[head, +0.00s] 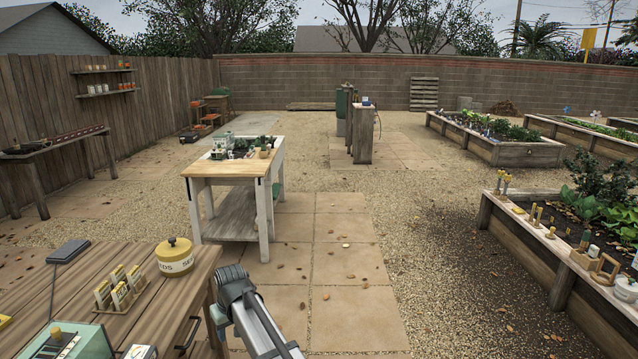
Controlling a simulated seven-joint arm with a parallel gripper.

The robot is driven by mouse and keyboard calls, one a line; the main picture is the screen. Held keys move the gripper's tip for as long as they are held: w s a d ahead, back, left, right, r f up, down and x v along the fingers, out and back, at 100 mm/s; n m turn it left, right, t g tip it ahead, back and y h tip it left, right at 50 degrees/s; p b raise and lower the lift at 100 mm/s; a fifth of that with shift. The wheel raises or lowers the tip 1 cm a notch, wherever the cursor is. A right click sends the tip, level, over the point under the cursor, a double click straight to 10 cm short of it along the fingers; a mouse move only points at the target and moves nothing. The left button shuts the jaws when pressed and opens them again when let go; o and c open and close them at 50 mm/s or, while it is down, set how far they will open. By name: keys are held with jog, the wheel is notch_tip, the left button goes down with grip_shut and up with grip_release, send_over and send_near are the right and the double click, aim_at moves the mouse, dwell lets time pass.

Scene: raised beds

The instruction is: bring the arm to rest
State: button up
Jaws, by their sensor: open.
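Part of my arm shows at the bottom middle of the head view, bent at a dark joint beside the right end of the near wooden bench (134,232). My gripper and its fingertips do not show in this view. No held object can be seen.
The near bench bears a yellow-lidded seed tin (174,257), a rack of seed packets (121,291), a dark flat device (68,251) and a green box (66,342). A potting table (224,168) stands beyond on paving. A raised bed (527,240) lies right. The paving between is open.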

jog(key=s+d+f+m, duration=0.1)
jog(key=d+f, duration=0.3)
jog(key=d, duration=0.3)
jog(key=d+f+m+h, duration=0.1)
jog(key=d+f, duration=0.3)
jog(key=d, duration=0.4)
jog(key=s+d+f+m, duration=0.1)
jog(key=d+f+m, duration=0.1)
jog(key=d+f, duration=0.35)
jog(key=s+d+f+m+g, duration=0.1)
jog(key=s+d+f, duration=0.25)
jog(key=d, duration=0.35)
jog(key=s+d+f+m, duration=0.2)
jog(key=s+d, duration=0.2)
jog(key=d, duration=0.3)
jog(key=s+d+f+m+g, duration=0.1)
jog(key=s+d+f, duration=0.1)
jog(key=s+d, duration=0.35)
jog(key=s+d+f+g, duration=0.1)
jog(key=s+f+g, duration=0.2)
jog(key=s+f, duration=0.7)
jog(key=s+d+f+g, duration=0.1)
jog(key=s+f+g, duration=0.2)
jog(key=s+f, duration=0.8)
jog(key=s, duration=0.7)
jog(key=shift+s+g+h, duration=0.2)
jog(key=shift+g+h, duration=0.2)
